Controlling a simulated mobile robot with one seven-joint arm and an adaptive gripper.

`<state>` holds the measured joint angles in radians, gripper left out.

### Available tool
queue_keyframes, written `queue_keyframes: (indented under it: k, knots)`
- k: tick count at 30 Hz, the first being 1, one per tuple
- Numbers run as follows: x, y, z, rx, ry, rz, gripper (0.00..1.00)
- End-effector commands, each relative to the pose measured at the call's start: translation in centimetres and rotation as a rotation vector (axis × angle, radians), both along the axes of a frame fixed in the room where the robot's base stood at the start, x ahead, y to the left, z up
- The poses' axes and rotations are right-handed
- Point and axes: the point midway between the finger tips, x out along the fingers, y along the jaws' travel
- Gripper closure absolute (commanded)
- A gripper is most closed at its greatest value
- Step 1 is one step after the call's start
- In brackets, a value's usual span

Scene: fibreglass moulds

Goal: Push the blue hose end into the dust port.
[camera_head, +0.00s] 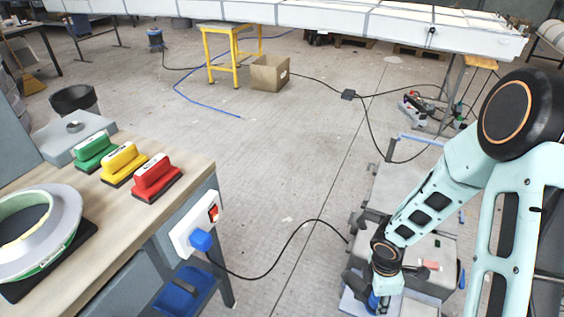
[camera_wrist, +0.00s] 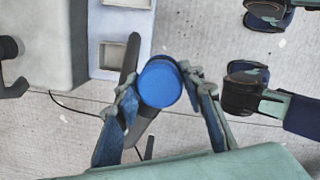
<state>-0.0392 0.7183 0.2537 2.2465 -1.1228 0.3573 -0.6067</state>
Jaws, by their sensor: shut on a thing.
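The blue hose end (camera_wrist: 160,84) shows as a round blue face between my fingers in the wrist view. A dark tube shape runs beside and below it. My gripper (camera_wrist: 159,90) is shut on it, one finger on each side. In the head view my gripper (camera_head: 378,284) is at the lower right, beside a grey machine, with a bit of the blue end (camera_head: 374,302) showing below it. I cannot tell for sure which part is the dust port. A grey box with a round ring (camera_head: 74,127) on top stands at the bench's far left.
A wooden bench (camera_head: 110,215) at left holds green, yellow and red sanding blocks (camera_head: 155,175) and a round mould (camera_head: 70,205). A blue plug (camera_head: 201,240) sits in a socket on its side, its black cable crossing the floor. The middle floor is mostly clear.

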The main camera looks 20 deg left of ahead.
Motion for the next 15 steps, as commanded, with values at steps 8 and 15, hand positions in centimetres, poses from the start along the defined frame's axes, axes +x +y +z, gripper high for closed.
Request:
queue_keyframes:
  k: [8, 15]
  knots:
    - [0.8, -3.5, 9.0, 0.003, -0.021, -0.693, 0.85]
    - [1.1, -5.2, 15.3, 0.01, -0.023, -1.283, 0.85]
